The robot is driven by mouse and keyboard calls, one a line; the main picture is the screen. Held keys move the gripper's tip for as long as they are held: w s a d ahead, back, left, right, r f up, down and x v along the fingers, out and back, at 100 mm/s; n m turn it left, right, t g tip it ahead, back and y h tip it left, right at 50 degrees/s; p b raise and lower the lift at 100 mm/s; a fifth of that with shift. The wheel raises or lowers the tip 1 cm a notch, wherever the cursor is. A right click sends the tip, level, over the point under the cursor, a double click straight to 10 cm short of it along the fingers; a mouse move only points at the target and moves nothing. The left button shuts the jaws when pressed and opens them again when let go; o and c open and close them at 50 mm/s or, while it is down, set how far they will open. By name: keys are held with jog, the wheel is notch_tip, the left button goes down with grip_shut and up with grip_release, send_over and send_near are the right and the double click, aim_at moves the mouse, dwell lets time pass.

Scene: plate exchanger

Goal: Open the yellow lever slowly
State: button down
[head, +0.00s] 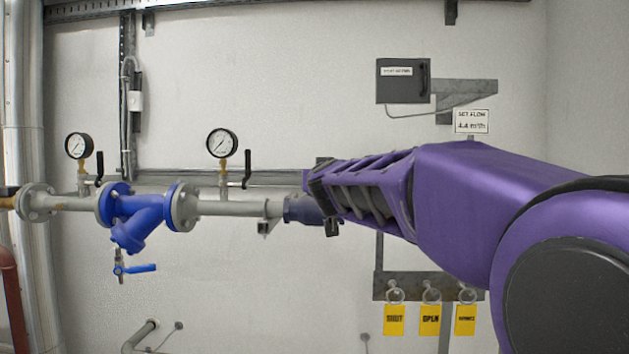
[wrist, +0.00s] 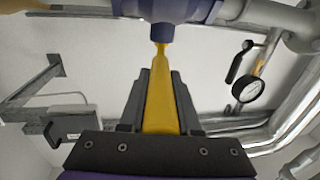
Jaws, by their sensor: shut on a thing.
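The yellow lever (wrist: 161,103) shows in the wrist view. It runs from a thin neck at the dark blue valve body (wrist: 158,10) down between my fingers. My gripper (wrist: 161,73) is shut on the lever, with one dark finger along each side of it. In the head view the valve body (head: 300,208) sits at the right end of the visible grey pipe. My purple arm comes in from the right and covers the lever and most of the gripper there.
A blue strainer (head: 137,215) and two pressure gauges (head: 79,146) (head: 222,143) with black handles stand left on the pipe. Yellow tags (head: 430,320) hang from a rail below my arm. A dark box (head: 403,81) and a "SET FLOW" sign (head: 471,121) are above.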

jog(key=shift+r, duration=0.15)
jog(key=c, duration=0.6)
grip_release()
